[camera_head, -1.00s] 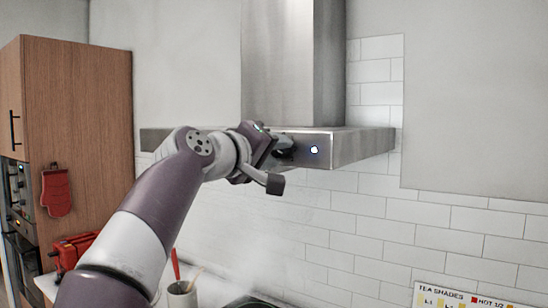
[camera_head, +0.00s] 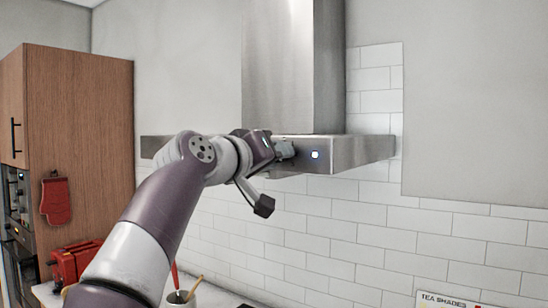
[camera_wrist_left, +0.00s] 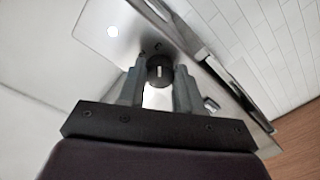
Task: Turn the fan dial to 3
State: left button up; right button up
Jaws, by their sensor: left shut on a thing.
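The range hood (camera_head: 352,152) is a steel canopy with a chimney on the tiled wall; its front panel carries a small lit white button. The fan dial (camera_wrist_left: 159,66) is a round black knob with a short white mark on its face, seen in the left wrist view. A tiny dark marking shows on the panel above it there; I cannot read it. My left gripper (camera_head: 290,150) is at the hood's front panel, shut on the dial. In the left wrist view its fingers (camera_wrist_left: 158,88) sit on either side of the knob. My right gripper is out of view.
The lit button (camera_head: 315,155) is just right of the gripper. A wooden cabinet (camera_head: 80,140) with an oven and a red mitt (camera_head: 56,200) stands at left. A red toaster (camera_head: 75,262) and a utensil pot (camera_head: 180,298) are below my arm.

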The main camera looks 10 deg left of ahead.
pick_arm(q)
jog(key=o, duration=1)
jog(key=shift+o, duration=0.2)
jog(key=b+v, duration=0.3)
jog(key=v, duration=0.9)
jog(key=shift+s+a, duration=0.15)
jog(key=shift+s, duration=0.15)
